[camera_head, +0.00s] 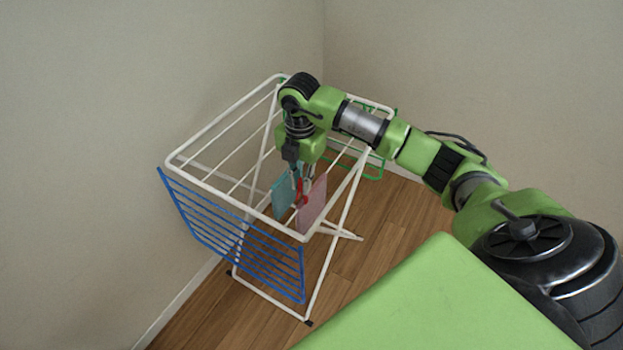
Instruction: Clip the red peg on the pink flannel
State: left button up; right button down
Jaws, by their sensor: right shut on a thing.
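The pink flannel (313,206) hangs from a line of the white drying rack, at its near right part. My right gripper (299,187) points down just above and beside the flannel and is shut on the red peg (300,192). The peg is small and partly covered by the fingers. It overlaps the flannel's upper left edge in the picture; I cannot tell whether it grips the cloth. My left gripper is not in view.
A blue-green flannel (283,197) hangs just left of the pink one. The white rack (216,191) has a blue side wing (240,243) and a green one (372,171). Walls stand close behind the rack. Wooden floor is free at right.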

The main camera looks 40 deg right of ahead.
jog(key=shift+f+b, duration=0.9)
jog(key=shift+f, duration=0.5)
dwell(0.4)
jog(key=c, duration=2)
grip_release()
jog(key=shift+o, duration=0.2)
jog(key=o, duration=0.3)
notch_tip(320, 180, up, 7)
jog(key=p, duration=0.5)
